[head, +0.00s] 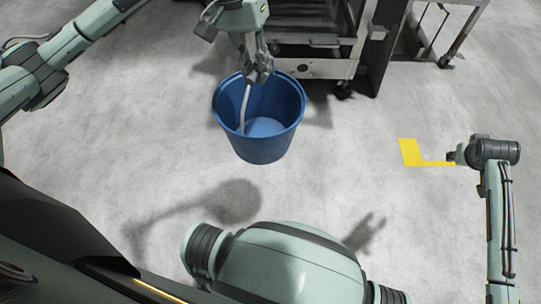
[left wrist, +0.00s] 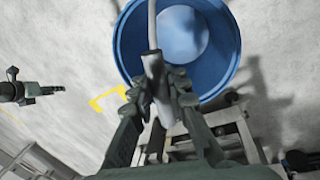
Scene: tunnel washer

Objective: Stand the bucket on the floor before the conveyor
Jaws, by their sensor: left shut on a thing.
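The blue bucket (head: 259,140) is upright in the middle of the head view, and its open top shows in the left wrist view (left wrist: 128,50). My left gripper (head: 262,72) is over the bucket's far rim, shut on its pale handle (head: 245,108). The handle runs between the fingers in the left wrist view (left wrist: 152,35). A shadow lies on the floor apart from the bucket, and its exact height is hard to tell. A grey metal frame (head: 315,68), perhaps the conveyor, stands just behind it. My right arm is at the right; its fingers are not clear.
A caster wheel (head: 344,90) is under the metal frame's right end. Another wheeled metal frame (head: 458,40) stands at the top right. A yellow floor marking (head: 408,152) lies to the right of the bucket. The grey concrete floor around the bucket's left, right and near sides is clear.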

